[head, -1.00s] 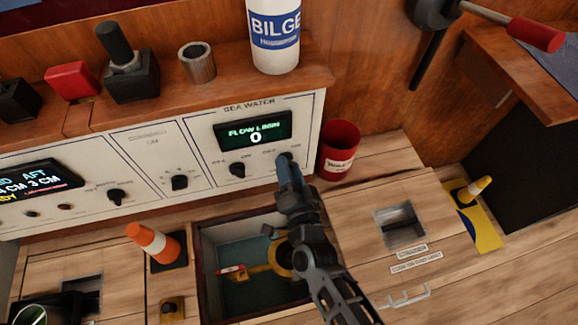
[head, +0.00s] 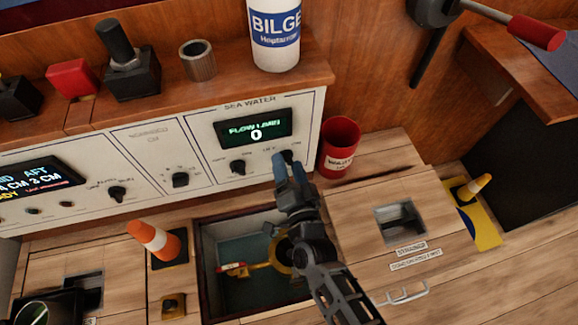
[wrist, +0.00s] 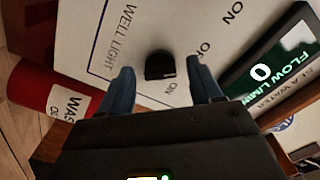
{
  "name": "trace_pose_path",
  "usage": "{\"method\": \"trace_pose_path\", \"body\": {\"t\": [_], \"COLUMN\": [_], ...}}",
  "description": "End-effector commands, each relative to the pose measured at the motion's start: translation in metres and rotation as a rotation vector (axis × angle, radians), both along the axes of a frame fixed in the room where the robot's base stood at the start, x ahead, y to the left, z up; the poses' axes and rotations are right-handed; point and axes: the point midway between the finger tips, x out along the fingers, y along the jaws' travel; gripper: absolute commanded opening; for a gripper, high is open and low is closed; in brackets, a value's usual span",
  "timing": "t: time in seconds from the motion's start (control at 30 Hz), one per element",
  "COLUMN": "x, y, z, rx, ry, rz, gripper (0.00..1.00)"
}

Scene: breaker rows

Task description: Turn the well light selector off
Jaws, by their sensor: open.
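The well light selector (wrist: 160,66) is a small black knob on the white sea water panel (wrist: 150,25), beside the printed words WELL LIGHT. In the wrist view it sits between the tips of my open gripper (wrist: 159,70), with a gap visible on each side. ON and partly hidden OFF lettering is near it; its exact setting is hard to read. In the head view my gripper (head: 287,168) is at the right end of the panel, and the dark selector (head: 289,156) shows just beyond the blue fingers, mostly hidden.
A second black knob (head: 238,167) is to the left, below the green FLOW LIMIN display (head: 254,129). A red bin (head: 340,147) stands close on the right. Below is an open well (head: 208,268) with a yellow fitting. An orange cone (head: 153,237) stands to its left.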

Motion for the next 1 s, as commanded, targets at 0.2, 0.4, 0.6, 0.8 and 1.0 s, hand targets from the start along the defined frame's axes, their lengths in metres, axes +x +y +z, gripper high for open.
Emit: {"method": "trace_pose_path", "body": {"t": [0.2, 0.4, 0.6, 0.8, 1.0], "x": [-0.003, -0.029, -0.059, -0.074, -0.075], "y": [-0.001, -0.009, -0.017, -0.021, -0.022], "z": [0.000, 0.000, 0.000, 0.000, 0.000], "rx": [0.001, 0.002, 0.000, 0.001, 0.001], "ry": [0.000, 0.002, 0.001, 0.000, 0.000], "rz": [-0.001, -0.001, -0.001, -0.001, -0.001], "gripper": [0.64, 0.64, 0.64, 0.64, 0.64]}}
